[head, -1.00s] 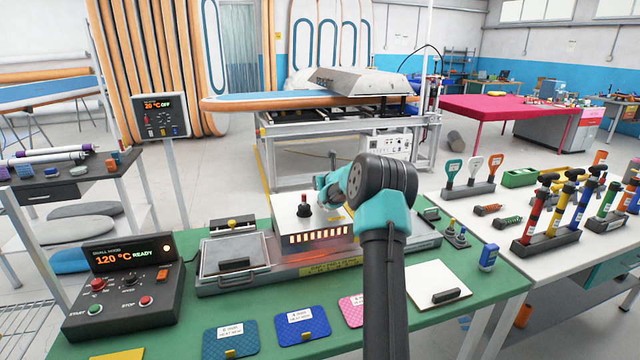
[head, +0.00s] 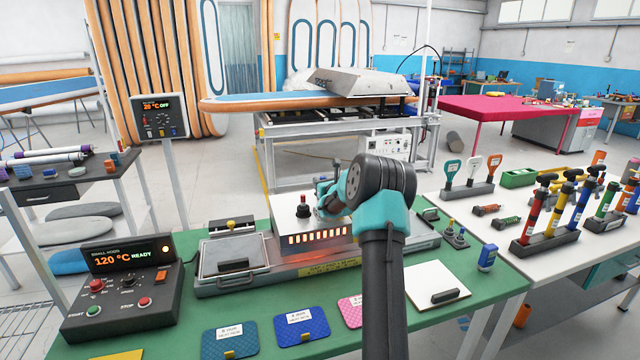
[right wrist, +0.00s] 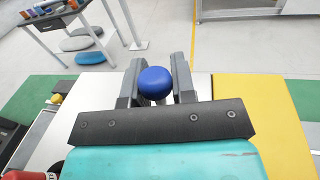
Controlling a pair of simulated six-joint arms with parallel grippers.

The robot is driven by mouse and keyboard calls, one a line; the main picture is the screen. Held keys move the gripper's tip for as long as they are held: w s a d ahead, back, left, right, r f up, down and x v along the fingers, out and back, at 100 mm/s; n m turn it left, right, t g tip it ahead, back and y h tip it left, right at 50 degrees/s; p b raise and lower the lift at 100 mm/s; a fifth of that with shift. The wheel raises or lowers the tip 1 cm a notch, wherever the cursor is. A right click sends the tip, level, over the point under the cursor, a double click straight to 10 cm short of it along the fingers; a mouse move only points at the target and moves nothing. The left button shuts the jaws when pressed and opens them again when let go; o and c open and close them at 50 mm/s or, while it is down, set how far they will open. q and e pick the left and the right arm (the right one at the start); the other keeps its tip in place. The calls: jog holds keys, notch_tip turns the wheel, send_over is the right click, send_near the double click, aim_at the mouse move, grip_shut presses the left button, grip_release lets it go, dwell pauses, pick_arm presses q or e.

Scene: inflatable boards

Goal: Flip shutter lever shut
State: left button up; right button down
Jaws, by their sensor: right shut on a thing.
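A white heater hood (head: 300,228) with glowing orange slots and a red-topped knob (head: 304,207) stands on the green bench. My right gripper (head: 328,193) is over the hood's right part, beside the red-topped knob. In the right wrist view, a round blue knob (right wrist: 155,81) on a light stem sits between the two fingers of my right gripper (right wrist: 155,90), which is shut on it. I take it as the shutter lever's knob. In the head view my own wrist and fingers hide most of the lever. My left gripper is not in view.
A control box (head: 123,285) reading 120 °C READY stands at the bench's left. A grey flat press plate (head: 235,256) sits left of the hood. Several coloured patches lie in front, with a white board (head: 437,287) at right. A yellow panel (right wrist: 262,120) shows near the gripper.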

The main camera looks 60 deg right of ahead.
jog(key=c, duration=0.9)
grip_release()
jog(key=shift+c, duration=0.2)
jog(key=v, duration=1.7)
jog(key=shift+s+f, duration=0.1)
jog(key=shift+s, duration=0.15)
jog(key=x, duration=1.5)
jog(key=shift+w+d, duration=0.1)
jog(key=shift+w, duration=0.3)
